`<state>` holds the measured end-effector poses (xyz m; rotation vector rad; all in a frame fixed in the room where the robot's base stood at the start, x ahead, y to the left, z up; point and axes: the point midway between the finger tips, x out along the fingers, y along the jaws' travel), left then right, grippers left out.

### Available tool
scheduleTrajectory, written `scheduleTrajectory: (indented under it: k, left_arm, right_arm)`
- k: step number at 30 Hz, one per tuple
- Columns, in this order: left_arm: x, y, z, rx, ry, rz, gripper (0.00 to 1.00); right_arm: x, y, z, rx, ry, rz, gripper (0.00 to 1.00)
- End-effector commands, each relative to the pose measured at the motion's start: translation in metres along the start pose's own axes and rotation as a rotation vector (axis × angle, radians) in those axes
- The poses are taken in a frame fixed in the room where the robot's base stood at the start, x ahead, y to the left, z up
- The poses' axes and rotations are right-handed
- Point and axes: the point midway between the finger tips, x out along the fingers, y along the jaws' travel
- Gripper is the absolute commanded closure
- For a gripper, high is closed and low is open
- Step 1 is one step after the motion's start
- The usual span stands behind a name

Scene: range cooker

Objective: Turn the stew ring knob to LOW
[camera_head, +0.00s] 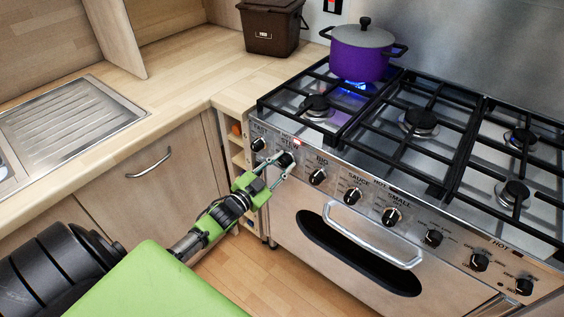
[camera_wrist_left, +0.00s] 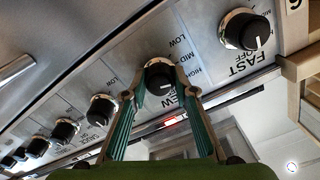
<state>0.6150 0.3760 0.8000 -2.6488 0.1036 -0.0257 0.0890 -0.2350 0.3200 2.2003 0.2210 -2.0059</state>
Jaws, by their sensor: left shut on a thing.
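The stew ring knob (camera_head: 285,160) is a dark round knob on the cooker's steel front panel, second from the left. My left gripper (camera_head: 277,165), green and grey, reaches it from the lower left and is shut on it. In the left wrist view the knob (camera_wrist_left: 159,75) sits between my two green fingers, with LOW, MID and HIGH printed beside it. The STEW label is partly covered by a finger. I cannot clearly tell which mark the knob points to. A purple pot (camera_head: 361,53) stands over a blue flame on the back left ring. My right gripper is not in view.
The FAST knob (camera_head: 257,144) is close on the left and the BIG knob (camera_head: 318,176) close on the right. An oven door handle (camera_head: 372,236) sticks out below the panel. A brown bin (camera_head: 270,27) stands on the wooden worktop (camera_head: 190,75).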

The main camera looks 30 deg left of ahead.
Motion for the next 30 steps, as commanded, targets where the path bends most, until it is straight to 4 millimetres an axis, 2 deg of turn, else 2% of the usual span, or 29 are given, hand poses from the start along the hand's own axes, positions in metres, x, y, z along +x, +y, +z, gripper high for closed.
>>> scheduleTrajectory:
  k: [18, 30]
  left_arm:
    - [0.000, -0.001, -0.001, -0.559, 0.000, 0.001, 0.95]
    - [0.000, 0.000, 0.000, -0.766, 0.001, 0.000, 0.95]
  right_arm:
    - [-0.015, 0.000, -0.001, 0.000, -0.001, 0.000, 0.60]
    - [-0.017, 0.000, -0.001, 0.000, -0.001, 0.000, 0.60]
